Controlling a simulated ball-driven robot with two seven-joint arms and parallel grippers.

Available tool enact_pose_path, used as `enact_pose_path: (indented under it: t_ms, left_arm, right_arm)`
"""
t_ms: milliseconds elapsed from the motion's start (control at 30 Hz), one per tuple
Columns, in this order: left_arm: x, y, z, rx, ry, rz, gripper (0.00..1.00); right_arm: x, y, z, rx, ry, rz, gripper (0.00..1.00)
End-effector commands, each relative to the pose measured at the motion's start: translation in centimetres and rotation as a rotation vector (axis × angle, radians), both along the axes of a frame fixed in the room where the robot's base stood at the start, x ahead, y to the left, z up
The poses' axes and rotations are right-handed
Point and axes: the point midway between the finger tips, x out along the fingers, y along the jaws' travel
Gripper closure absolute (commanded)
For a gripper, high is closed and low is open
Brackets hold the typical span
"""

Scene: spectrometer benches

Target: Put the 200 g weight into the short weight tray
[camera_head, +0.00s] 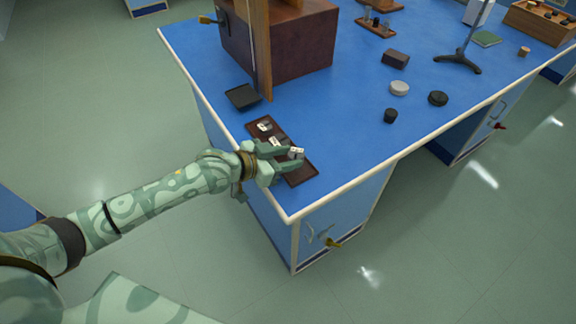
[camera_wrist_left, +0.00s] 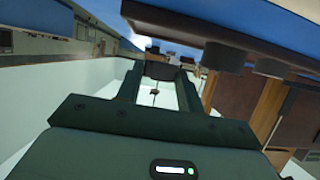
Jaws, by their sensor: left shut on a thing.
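My left gripper (camera_head: 290,160) is shut over the near end of a long brown tray (camera_head: 302,176) on the blue bench. A small weight with a white label (camera_head: 297,151) sits between its fingers. In the left wrist view, a dark block (camera_wrist_left: 160,70) is between the fingertips of the left gripper (camera_wrist_left: 160,82). Two more labelled weights (camera_head: 264,126) (camera_head: 275,142) stand in the brown tray; the numbers are too small to read. A short black tray (camera_head: 242,97) lies empty just beyond it. Whether the held weight touches the brown tray I cannot tell. My right gripper is out of view.
A large brown box with a wooden post (camera_head: 262,60) stands behind the black tray. Several dark blocks and round pieces, including a grey-white disc (camera_head: 399,88), lie to the right. The bench (camera_head: 340,140) is clear right of the brown tray.

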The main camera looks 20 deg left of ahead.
Motion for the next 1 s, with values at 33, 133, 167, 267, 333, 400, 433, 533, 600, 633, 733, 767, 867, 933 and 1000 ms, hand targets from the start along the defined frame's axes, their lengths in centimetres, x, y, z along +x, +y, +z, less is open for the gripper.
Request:
enact_pose_path:
  t_ms: [33, 133, 167, 267, 333, 400, 433, 533, 600, 633, 733, 767, 867, 933, 1000]
  left_arm:
    - [0.1, -0.5, -0.8, -0.003, 0.001, -0.001, 0.91]
    - [0.1, -0.3, -3.0, -0.001, 0.005, 0.001, 0.91]
    - [0.1, -0.3, -3.4, -0.002, 0.004, 0.001, 0.91]
    - [0.1, -0.3, -3.6, -0.002, 0.0, -0.001, 0.91]
    - [0.1, -0.3, -3.3, -0.002, -0.001, -0.001, 0.91]
    - [0.1, -0.3, -3.3, -0.002, -0.001, -0.001, 0.91]
    - [0.1, -0.3, -3.3, -0.001, -0.002, 0.0, 0.91]
    - [0.1, -0.3, -3.6, -0.001, -0.001, 0.0, 0.91]
    - [0.1, -0.3, -3.8, 0.0, 0.0, 0.0, 0.6]
    - [0.1, -0.3, -3.7, 0.0, 0.0, 0.0, 0.54]
    - [0.1, -0.2, -3.7, 0.0, 0.0, 0.0, 0.54]
    - [0.1, -0.2, -3.7, 0.0, 0.0, 0.0, 0.54]
    - [0.1, -0.3, -3.7, 0.0, 0.0, 0.0, 0.54]
    - [0.1, -0.3, -3.5, -0.001, -0.001, 0.0, 0.54]
    - [-0.1, -0.1, -3.1, 0.001, -0.001, 0.0, 0.54]
  right_arm:
    - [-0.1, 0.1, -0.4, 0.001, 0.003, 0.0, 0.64]
    - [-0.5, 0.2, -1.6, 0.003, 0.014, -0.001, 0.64]
    - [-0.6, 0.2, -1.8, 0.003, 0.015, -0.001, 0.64]
    - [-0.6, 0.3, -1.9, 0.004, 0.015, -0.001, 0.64]
    - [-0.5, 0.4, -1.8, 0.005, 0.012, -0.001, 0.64]
    - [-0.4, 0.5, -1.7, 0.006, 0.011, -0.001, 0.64]
    - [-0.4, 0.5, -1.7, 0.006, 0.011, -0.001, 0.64]
    - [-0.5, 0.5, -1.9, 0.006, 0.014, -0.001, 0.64]
    - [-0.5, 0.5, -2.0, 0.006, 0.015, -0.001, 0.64]
    - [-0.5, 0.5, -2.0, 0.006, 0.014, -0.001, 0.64]
    - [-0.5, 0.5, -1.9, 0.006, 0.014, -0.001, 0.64]
    - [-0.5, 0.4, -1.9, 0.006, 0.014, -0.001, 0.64]
    - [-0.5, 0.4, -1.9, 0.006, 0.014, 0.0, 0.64]
    - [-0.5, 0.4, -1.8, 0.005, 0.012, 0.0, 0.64]
    - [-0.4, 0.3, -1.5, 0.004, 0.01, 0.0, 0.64]
